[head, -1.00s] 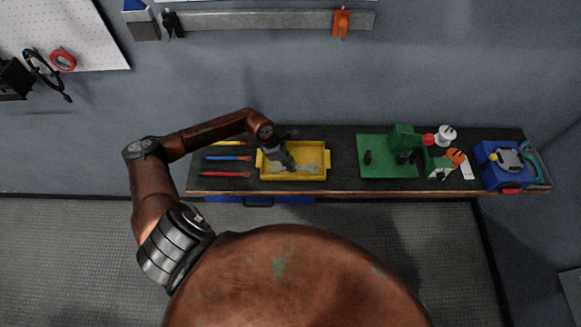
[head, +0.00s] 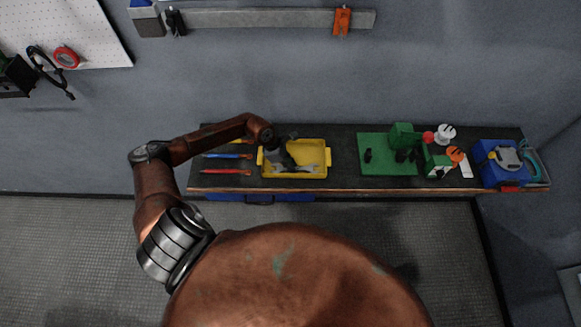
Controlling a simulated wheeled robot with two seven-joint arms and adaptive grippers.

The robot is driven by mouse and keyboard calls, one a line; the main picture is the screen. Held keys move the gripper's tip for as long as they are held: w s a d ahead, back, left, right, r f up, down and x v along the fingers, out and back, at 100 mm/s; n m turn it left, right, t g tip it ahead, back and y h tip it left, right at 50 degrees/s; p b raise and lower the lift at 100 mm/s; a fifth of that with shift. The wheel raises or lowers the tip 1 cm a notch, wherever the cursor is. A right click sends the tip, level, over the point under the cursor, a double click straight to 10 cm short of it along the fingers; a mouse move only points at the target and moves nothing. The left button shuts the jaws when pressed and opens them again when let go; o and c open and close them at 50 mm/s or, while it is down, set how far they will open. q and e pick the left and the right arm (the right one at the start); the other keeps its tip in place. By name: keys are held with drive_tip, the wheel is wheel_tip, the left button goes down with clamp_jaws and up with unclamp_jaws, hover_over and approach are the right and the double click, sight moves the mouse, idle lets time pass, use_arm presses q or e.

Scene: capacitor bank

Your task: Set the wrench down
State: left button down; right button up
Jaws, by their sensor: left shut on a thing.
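The wrench (head: 307,168) is a grey tool low over or in the yellow tray (head: 320,147) on the dark bench. I cannot tell whether it touches the tray floor. My left gripper (head: 286,164) reaches into the tray from the upper left and is shut on the wrench. The gripper covers the left and middle part of the wrench. My right gripper is out of view.
Screwdriver-like tools, one blue (head: 228,156) and one red (head: 226,172), lie left of the tray. A green board (head: 377,166) with green parts and a blue box (head: 492,165) stand to the right. The bench top (head: 343,160) between tray and board is clear.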

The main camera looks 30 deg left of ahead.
use_arm(q)
drive_tip(key=c, duration=2)
unclamp_jaws()
drive_tip(key=shift+s+f, duration=0.3)
drive_tip(key=shift+f, duration=0.25)
drive_tip(key=shift+s+f, duration=0.25)
drive_tip(key=shift+f, duration=0.25)
drive_tip(key=shift+o, duration=0.3)
drive_tip(key=shift+w, duration=0.1)
drive_tip(key=shift+w+f, duration=0.1)
drive_tip(key=shift+f, duration=0.05)
drive_tip(key=shift+a+r+p, duration=0.1)
drive_tip(key=shift+r+p, duration=0.45)
drive_tip(key=shift+p, duration=0.1)
drive_tip(key=w+b+v, duration=0.1)
drive_tip(key=b+v, duration=0.2)
drive_tip(key=v, duration=0.9)
drive_tip(key=shift+r, duration=0.55)
